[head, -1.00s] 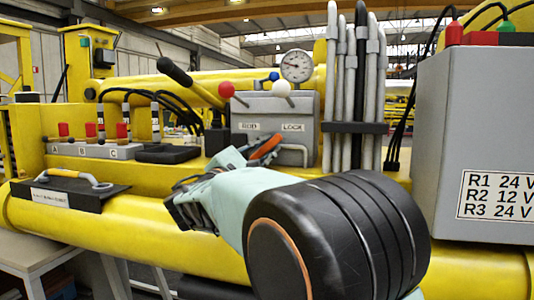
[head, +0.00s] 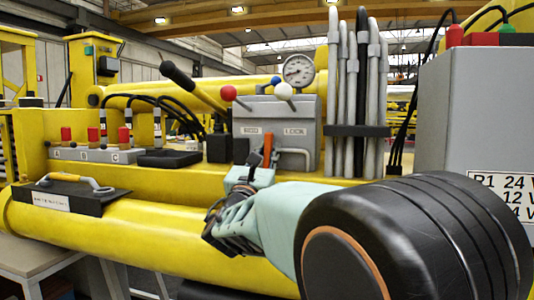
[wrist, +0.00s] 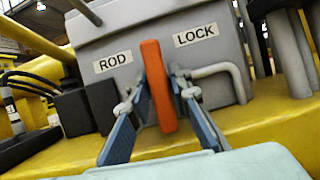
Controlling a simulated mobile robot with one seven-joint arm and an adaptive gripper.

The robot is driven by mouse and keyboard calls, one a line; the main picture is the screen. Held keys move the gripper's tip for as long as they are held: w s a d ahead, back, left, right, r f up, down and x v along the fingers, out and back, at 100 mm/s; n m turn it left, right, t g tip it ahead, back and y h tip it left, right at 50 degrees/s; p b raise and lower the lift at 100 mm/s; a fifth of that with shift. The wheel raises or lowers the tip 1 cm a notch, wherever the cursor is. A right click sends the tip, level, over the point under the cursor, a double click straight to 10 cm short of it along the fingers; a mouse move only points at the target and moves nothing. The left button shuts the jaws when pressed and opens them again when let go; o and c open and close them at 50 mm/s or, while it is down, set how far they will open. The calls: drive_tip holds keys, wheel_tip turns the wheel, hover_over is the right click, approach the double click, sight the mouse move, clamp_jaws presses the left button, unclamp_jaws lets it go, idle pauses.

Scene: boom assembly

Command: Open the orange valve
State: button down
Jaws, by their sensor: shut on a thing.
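The orange valve handle (head: 267,148) stands close to upright on the front of the grey ROD LOCK box (head: 245,113). In the wrist view the orange handle (wrist: 159,65) is a flat bar between the ROD and LOCK labels. My gripper (wrist: 158,92) has one blue finger on each side of the bar and is shut on it. In the head view my gripper (head: 266,163) reaches up to the box front from below right. The handle's lower part is partly hidden there by my gripper.
A bent grey pipe (wrist: 222,70) leaves the box right of the handle. Red, blue and white knobbed levers and a pressure gauge (head: 299,69) sit above. Hoses (head: 354,100) stand at right. A large grey cabinet (head: 470,110) is near my arm on the right.

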drive_tip(key=shift+f+n, duration=0.1)
drive_tip(key=shift+n, duration=0.5)
drive_tip(key=c, duration=1.9)
unclamp_jaws()
drive_tip(key=v, duration=1.2)
drive_tip(key=shift+d, duration=0.1)
